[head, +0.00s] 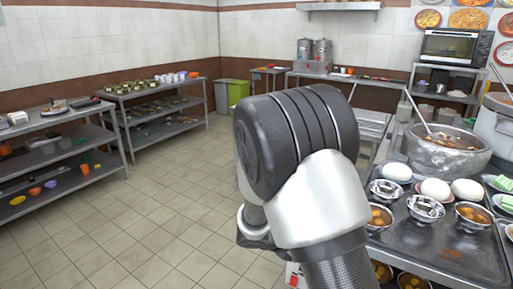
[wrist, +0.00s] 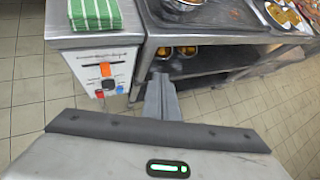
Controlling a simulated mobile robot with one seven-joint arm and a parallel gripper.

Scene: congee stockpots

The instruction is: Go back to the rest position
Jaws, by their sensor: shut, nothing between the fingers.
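My gripper (wrist: 162,85) shows in the wrist view with its grey fingers together and nothing between them. It points at the floor and lower shelf beside a metal counter, apart from both as far as I can tell. In the head view my bent arm fills the middle, and the gripper end is mostly hidden behind it. A large metal stockpot (head: 441,158) with a ladle stands on the right counter. A second pot (head: 496,122) is cut by the right edge.
The right counter (head: 456,262) holds metal bowls (head: 424,207) and white domed items (head: 435,188). Shelving (head: 62,165) stands left. The tiled floor (head: 165,205) between is clear.

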